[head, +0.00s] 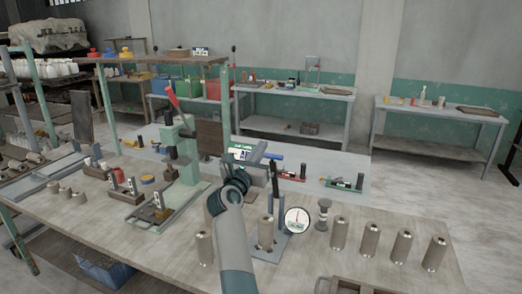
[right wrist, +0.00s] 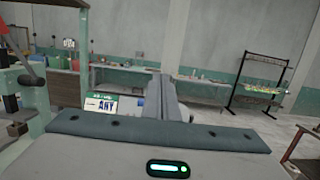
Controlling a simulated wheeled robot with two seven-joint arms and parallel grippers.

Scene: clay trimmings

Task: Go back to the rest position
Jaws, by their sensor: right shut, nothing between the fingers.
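My right arm rises from the bottom middle of the head view over the workbench (head: 150,238). My right gripper (head: 268,158) is at its far end, with the fingers together and nothing between them. It appears raised above the bench, in front of a small box with a green and white label (head: 240,152). In the right wrist view the closed fingers (right wrist: 182,100) point away toward the far benches. My left gripper is not in view.
A green press with a red lever (head: 188,160) stands left of my arm. Right of it are a round dial (head: 297,221) and several metal cylinders (head: 370,240). Other benches (head: 290,92) stand along the back wall. Open floor lies beyond the bench's right side.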

